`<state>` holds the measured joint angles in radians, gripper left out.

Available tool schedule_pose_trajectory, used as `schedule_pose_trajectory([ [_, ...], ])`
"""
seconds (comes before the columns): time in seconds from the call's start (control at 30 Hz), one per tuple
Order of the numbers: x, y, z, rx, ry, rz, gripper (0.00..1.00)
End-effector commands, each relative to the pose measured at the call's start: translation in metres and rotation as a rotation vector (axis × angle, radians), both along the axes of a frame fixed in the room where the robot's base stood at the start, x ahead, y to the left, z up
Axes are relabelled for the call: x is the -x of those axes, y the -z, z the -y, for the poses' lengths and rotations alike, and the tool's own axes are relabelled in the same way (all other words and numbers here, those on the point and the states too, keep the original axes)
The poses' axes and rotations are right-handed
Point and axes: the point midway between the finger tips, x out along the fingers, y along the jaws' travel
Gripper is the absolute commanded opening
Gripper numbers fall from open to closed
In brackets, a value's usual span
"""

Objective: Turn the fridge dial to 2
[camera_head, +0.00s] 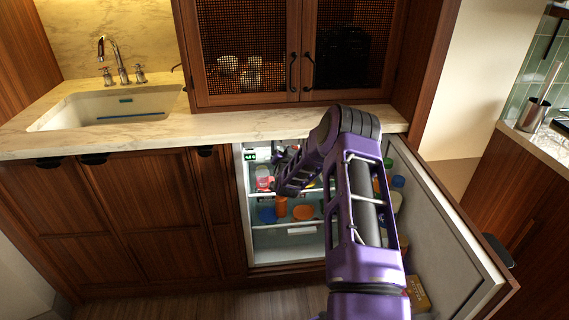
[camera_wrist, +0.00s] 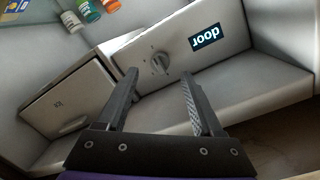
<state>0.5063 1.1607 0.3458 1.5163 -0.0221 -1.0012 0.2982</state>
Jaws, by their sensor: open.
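In the wrist view, the fridge dial (camera_wrist: 160,62) is a small grey round knob with a raised grip bar, on a pale panel inside the fridge. The marks around it are too small to read. My gripper (camera_wrist: 158,76) is open and empty. Its two dark fingertips lie left and right of the dial in the picture; no contact is visible, and the depth gap is unclear. In the head view, the fridge (camera_head: 287,257) stands open under the counter, and my purple arm reaches into its upper part. The dial is hidden there.
A small compartment door (camera_wrist: 70,100) and bottles (camera_wrist: 88,10) are close by. The open fridge door (camera_head: 440,225) with stocked shelves stands right of my arm; the counter (camera_head: 240,122) is above.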

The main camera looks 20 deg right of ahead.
Motion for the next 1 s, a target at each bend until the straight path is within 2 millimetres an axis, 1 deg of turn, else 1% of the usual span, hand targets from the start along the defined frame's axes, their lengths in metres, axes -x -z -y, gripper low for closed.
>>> schedule_pose_trajectory([
  [0.03,0.009,-0.002,-0.003,0.000,0.000,-0.002,0.68],
  [0.4,0.078,-0.006,-0.026,0.000,-0.001,-0.003,0.68],
  [0.6,0.107,-0.008,-0.036,-0.001,0.000,-0.002,0.68],
  [0.7,0.116,-0.009,-0.038,0.000,0.000,-0.001,0.68],
  [0.8,0.120,-0.009,-0.040,-0.001,0.000,0.000,0.68],
  [1.0,0.121,-0.009,-0.040,-0.001,0.000,0.000,0.68],
])
